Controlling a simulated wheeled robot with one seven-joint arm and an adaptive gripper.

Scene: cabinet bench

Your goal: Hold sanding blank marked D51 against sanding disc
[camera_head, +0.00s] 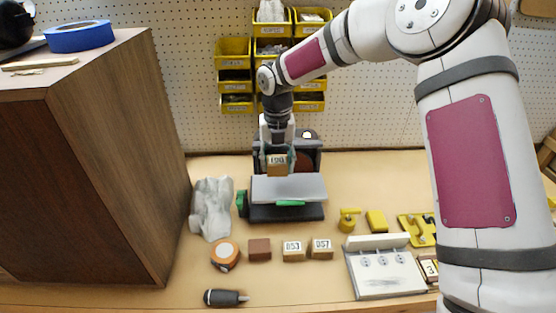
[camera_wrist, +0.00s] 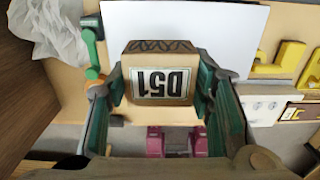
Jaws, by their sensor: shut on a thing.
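The sanding blank marked D51 (camera_wrist: 160,82) is a tan block with a white label, which reads upside down in the wrist view. My gripper (camera_wrist: 160,88) is shut on it, one finger on each side. In the head view the blank (camera_head: 277,164) is held above the grey table of the sander (camera_head: 290,189). The reddish-brown sanding disc (camera_head: 303,162) shows behind and right of the blank, partly hidden by my gripper (camera_head: 276,160). I cannot tell whether the blank touches the disc.
Blocks marked D53 (camera_head: 293,251) and D57 (camera_head: 321,248), a brown block (camera_head: 259,249) and a tape roll (camera_head: 224,255) lie in front of the sander. A crumpled cloth (camera_head: 211,207) and a wooden cabinet (camera_head: 100,165) stand left. A white fixture (camera_head: 385,270) lies right.

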